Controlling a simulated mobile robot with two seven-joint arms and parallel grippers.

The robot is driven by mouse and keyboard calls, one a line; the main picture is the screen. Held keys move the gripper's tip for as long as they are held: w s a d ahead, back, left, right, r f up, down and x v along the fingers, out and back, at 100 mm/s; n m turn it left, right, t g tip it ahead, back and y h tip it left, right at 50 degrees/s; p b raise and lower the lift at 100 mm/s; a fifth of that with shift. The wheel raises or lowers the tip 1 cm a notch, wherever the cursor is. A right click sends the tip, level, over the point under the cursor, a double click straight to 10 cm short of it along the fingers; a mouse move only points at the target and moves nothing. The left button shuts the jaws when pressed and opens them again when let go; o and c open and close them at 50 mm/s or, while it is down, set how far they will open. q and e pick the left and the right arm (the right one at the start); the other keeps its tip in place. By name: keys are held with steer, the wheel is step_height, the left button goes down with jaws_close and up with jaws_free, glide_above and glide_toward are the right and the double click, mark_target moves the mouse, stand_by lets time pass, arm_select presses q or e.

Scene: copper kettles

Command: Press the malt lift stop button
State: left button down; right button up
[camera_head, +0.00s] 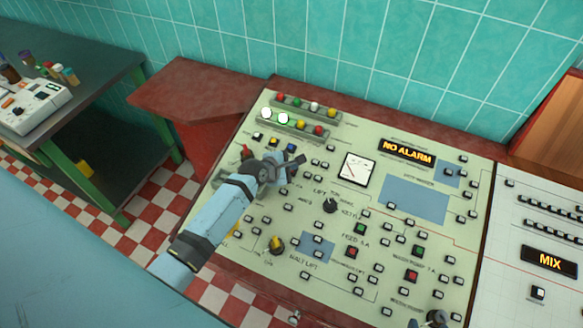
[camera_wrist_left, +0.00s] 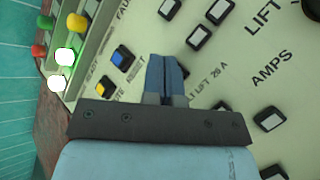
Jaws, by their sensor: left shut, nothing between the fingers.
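The pale green control panel (camera_head: 330,285) carries many small buttons, and I cannot tell which one is the malt lift stop button. Lettering that seems to read "lift 25 A" (camera_wrist_left: 208,82) lies beside my left fingers in the left wrist view, partly covered. Another "malt lift" label (camera_head: 303,258) is lower on the panel. My left gripper (camera_head: 294,161) is shut and empty over the panel's upper left part; it also shows in the left wrist view (camera_wrist_left: 166,72). It hides part of the panel beneath, and contact cannot be told.
A blue button (camera_wrist_left: 122,60) and a yellow button (camera_wrist_left: 103,88) are left of my fingers. Raised lamp strips (camera_head: 305,106) stand at the panel's top left. A black knob (camera_head: 330,205) and a meter (camera_head: 357,169) are to the right. A dark table (camera_head: 75,60) stands far left.

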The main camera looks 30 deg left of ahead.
arm_select(q)
steer(key=shift+s+r, duration=0.25)
steer(key=shift+r, duration=0.95)
steer(key=shift+s+r, duration=0.2)
steer(key=shift+r, duration=1)
